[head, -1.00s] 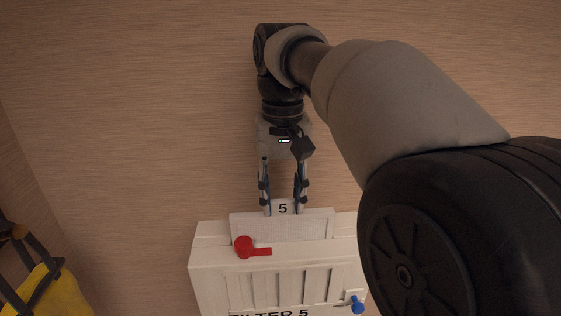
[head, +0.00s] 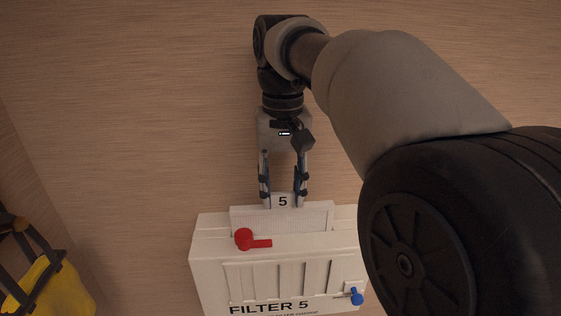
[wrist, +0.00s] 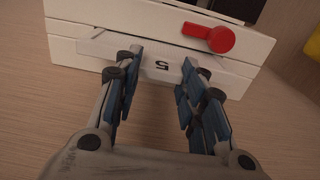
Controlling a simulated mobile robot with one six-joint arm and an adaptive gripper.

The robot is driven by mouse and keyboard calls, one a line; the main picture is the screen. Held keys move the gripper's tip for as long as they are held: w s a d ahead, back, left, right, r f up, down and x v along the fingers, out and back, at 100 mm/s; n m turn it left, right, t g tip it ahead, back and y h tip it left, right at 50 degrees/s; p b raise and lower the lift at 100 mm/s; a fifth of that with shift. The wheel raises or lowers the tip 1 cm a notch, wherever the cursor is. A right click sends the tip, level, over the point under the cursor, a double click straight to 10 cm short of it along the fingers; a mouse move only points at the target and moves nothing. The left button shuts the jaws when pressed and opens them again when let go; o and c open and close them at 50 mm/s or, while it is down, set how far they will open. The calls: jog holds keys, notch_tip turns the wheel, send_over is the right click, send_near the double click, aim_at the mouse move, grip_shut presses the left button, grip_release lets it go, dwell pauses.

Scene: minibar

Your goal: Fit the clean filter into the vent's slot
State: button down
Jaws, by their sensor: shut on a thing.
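The clean filter (head: 305,219) is a white panel with a tab marked 5. It stands upright in the top of the white vent box (head: 210,265), which is labelled FILTER 5. Its upper part shows above the box's top and its lower part is hidden inside. My gripper (head: 283,202) is above the vent, shut on the tab, with a finger at each side. The wrist view also shows the tab (wrist: 162,67) between the blue-padded fingers. A red lever (head: 246,240) lies across the top front edge of the vent, pointing right.
A blue knob (head: 356,296) sits at the vent's lower right front. A yellow thing with dark straps (head: 50,285) is at the lower left. The wood-grained surface around the vent is bare. My arm hides the right side.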

aim_at(284, 217)
jog(key=shift+w+f+p, duration=0.15)
jog(key=shift+f+p, duration=0.9)
jog(key=shift+p, duration=0.1)
jog(key=shift+r+p, duration=0.15)
jog(key=shift+p, duration=0.7)
dwell(1.2)
jog(key=shift+f+b, duration=0.3)
jog(key=shift+f, duration=0.1)
